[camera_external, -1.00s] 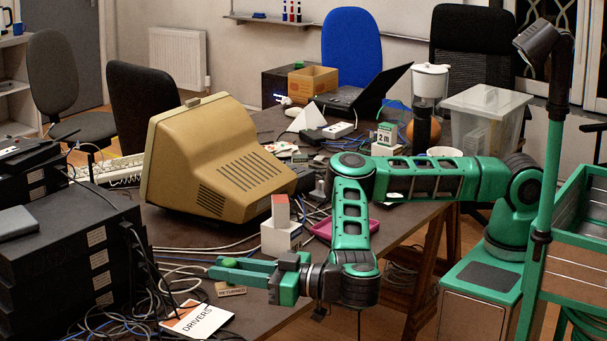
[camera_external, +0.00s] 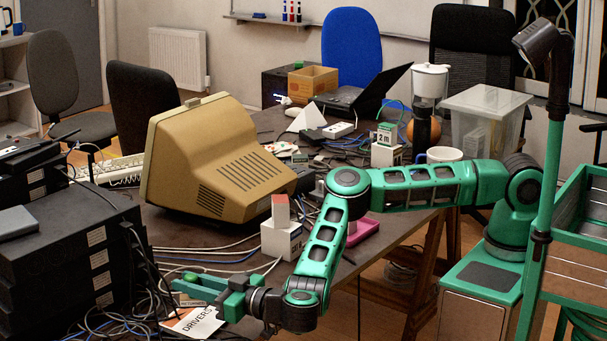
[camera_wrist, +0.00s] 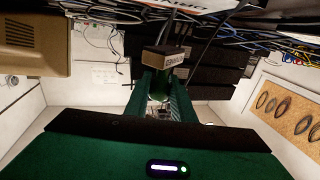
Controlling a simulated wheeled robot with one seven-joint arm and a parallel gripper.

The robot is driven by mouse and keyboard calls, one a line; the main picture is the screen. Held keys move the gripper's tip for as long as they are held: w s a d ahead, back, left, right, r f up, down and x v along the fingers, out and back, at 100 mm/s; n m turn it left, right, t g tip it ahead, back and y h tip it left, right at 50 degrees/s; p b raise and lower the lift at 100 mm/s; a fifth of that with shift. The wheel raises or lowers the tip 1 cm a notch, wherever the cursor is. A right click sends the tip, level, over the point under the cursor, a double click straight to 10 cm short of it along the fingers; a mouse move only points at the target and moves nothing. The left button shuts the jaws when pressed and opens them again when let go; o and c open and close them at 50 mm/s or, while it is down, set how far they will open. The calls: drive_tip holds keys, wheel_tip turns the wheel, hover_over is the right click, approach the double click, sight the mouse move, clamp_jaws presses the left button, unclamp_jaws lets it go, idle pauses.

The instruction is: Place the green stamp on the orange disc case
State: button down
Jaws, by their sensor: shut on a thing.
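My gripper (camera_external: 192,288) is at the front of the table and reaches left over the disc case. In the wrist view, its two green fingers are shut on the green stamp, whose tan base with a lettered label (camera_wrist: 165,60) shows beyond the fingertips. The disc case (camera_external: 198,323), white with an orange edge and the word DRIVERS, lies flat on the table just below my gripper in the outside view. My gripper and arm cover part of it. I cannot tell the exact height of the stamp above it.
Black stacked units (camera_external: 70,250) stand left of the gripper. Loose cables (camera_external: 215,250) run across the table behind it. A white box (camera_external: 281,241) with a red block (camera_external: 281,210) on top, a pink tray (camera_external: 362,231) and a beige monitor (camera_external: 215,160) stand further back.

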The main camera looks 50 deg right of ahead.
sight(190, 299)
drive_tip(key=shift+w+d+f, duration=0.15)
drive_tip(key=shift+w+f, duration=0.25)
drive_tip(key=shift+w, duration=0.15)
drive_tip(key=shift+f, duration=1.95)
drive_tip(key=c, duration=1.5)
unclamp_jaws()
drive_tip(key=shift+f, duration=0.1)
drive_tip(key=v, duration=0.7)
drive_tip(key=shift+s+d, duration=0.1)
drive_tip(key=shift+s, duration=0.2)
